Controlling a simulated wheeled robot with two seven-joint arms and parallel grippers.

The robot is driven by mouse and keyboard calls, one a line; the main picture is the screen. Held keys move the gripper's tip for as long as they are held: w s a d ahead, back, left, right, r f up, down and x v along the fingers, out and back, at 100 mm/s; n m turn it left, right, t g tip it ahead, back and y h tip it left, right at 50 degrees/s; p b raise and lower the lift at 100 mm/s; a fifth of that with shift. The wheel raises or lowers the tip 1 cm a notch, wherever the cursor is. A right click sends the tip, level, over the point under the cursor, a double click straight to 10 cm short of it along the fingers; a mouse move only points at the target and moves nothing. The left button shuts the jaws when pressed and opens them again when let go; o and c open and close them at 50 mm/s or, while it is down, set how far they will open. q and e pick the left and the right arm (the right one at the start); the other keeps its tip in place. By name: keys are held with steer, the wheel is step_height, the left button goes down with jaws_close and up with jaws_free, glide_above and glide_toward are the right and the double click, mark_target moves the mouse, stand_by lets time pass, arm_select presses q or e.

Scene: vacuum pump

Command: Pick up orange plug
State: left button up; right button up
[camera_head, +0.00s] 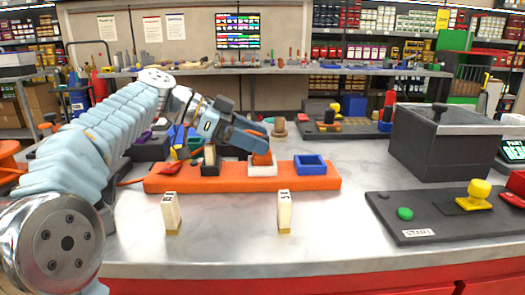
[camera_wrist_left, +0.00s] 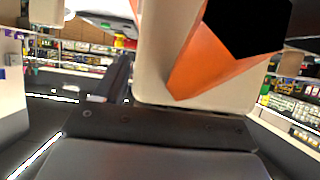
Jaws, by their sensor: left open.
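The orange plug (camera_head: 262,158) stands in the white holder (camera_head: 262,170) on the long orange base (camera_head: 225,184). In the wrist view an orange part with a black face (camera_wrist_left: 215,62) fills the upper right, against a cream surface. My left gripper (camera_head: 256,141) comes in from the left, open. Its fingers are at the top of the plug and partly hide it. I cannot tell whether they touch it. In the wrist view a dark grey part of my gripper spans the bottom. My right gripper is not in view.
A blue holder (camera_head: 310,165) sits right on the base and a dark holder (camera_head: 210,168) left. Two cream pegs, left (camera_head: 172,212) and right (camera_head: 284,210), stand in front. A grey box (camera_head: 440,145) and a button panel (camera_head: 440,215) are on the right. The front table is mostly clear.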

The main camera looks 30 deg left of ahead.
arm_select(q)
steer(key=shift+x, duration=1)
steer(key=shift+c, duration=0.4)
steer(key=c, duration=1)
steer(key=shift+r, duration=0.2)
